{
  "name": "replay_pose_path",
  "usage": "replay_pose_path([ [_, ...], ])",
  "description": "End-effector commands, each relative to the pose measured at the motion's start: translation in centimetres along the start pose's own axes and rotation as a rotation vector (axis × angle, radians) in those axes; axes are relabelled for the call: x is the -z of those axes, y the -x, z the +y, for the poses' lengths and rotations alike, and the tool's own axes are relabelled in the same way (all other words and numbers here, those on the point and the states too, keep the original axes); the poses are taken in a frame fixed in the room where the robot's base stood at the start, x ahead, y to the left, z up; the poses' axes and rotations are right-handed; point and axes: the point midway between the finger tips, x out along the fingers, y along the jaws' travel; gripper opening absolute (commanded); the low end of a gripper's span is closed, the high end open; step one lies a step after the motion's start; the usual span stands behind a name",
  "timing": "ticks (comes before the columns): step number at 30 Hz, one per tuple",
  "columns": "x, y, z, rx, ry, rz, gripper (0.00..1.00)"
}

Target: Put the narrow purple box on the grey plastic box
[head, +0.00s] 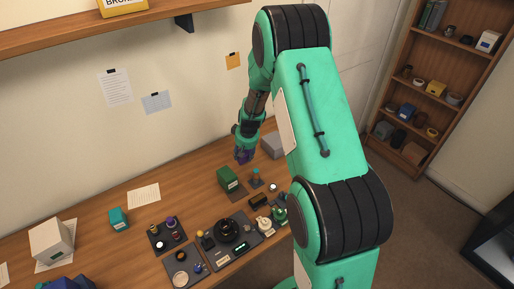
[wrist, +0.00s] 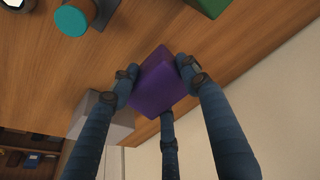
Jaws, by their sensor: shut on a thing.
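The narrow purple box (wrist: 160,85) is between the fingers of my gripper (wrist: 157,72) in the wrist view, which are shut on it. In the head view the purple box (head: 241,157) shows small under my gripper (head: 244,150), over the back of the table. The grey plastic box (head: 273,145) stands on the table just right of my gripper, partly hidden by my arm. In the wrist view the grey box (wrist: 98,118) shows left of the purple box, partly behind a finger. I cannot tell the exact height of the purple box above the table.
A green box (head: 228,178) stands on the table in front of my gripper, with a teal-topped post (head: 256,177) beside it. Trays with lens parts (head: 230,238) lie nearer the front. The wall is close behind. The wooden table (head: 190,190) has bare room left of the green box.

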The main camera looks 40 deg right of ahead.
Motion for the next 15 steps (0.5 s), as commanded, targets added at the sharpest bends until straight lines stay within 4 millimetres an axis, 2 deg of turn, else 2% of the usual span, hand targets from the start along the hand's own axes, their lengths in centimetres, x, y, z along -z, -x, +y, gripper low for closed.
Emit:
replay_pose_path([
  [8,-0.9,2.0,2.3,0.0,0.008,-0.044,0.0],
  [15,-3.0,4.9,5.8,0.004,0.025,-0.119,0.0],
])
